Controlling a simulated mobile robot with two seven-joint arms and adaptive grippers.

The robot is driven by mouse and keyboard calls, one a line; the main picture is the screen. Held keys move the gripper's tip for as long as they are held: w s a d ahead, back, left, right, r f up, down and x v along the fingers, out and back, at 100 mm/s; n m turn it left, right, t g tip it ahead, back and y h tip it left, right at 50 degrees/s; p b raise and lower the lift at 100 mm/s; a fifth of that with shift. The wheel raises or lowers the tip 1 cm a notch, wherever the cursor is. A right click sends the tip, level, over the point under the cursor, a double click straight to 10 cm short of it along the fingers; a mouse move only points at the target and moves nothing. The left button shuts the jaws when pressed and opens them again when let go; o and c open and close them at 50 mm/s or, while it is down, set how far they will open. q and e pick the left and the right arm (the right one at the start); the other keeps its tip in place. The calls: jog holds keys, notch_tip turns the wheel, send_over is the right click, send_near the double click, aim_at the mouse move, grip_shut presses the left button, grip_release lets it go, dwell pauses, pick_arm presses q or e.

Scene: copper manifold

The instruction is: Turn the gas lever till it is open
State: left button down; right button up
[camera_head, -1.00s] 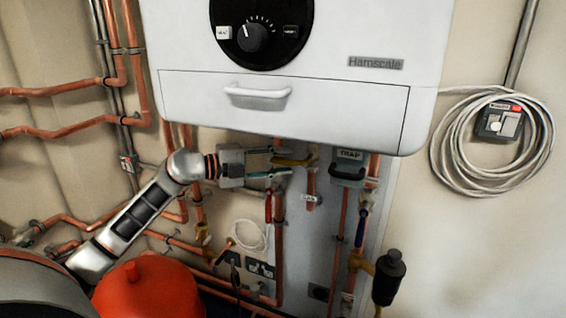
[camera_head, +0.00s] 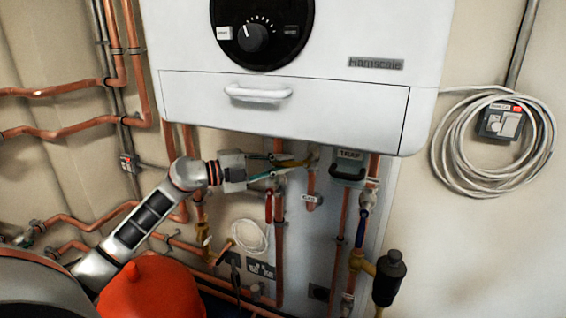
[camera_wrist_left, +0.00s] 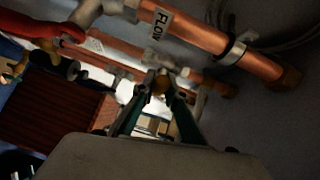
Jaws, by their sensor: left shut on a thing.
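The yellow gas lever (camera_head: 294,162) sits under the boiler, at the valve above the copper pipe with the "GAS" label (camera_head: 310,197). It points left from the valve, roughly level. My left gripper (camera_head: 281,165) reaches it from the left, and its green fingers are shut on the lever's free end. In the left wrist view the fingers (camera_wrist_left: 158,98) converge on a small yellow-brown end (camera_wrist_left: 161,85), with the valve fitting behind it. The fingers hide part of the lever. My right gripper is not in view.
The white boiler (camera_head: 290,105) is close above my left gripper. A red-handled valve (camera_head: 268,207) hangs below it. A "FLOW" pipe (camera_wrist_left: 185,32) crosses the wrist view.

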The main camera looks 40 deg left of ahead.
pick_arm(q)
jog(key=w+d+f+n+t+y+b, duration=0.1)
jog(key=d+f+n+t+y+b, duration=0.2)
jog(key=n+t+y, duration=0.8)
jog(key=shift+w+d+f+n+t+y, duration=0.3)
jog(key=shift+d+f+n, duration=1.15)
jog(key=shift+n, duration=4.85)
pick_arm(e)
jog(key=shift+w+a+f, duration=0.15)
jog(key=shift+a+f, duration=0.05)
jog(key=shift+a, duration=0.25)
pick_arm(q)
jog(key=shift+s+d+r+y, duration=0.1)
jog(key=shift+y, duration=0.2)
jog(key=c, duration=2)
grip_release()
jog(key=v, duration=1.2)
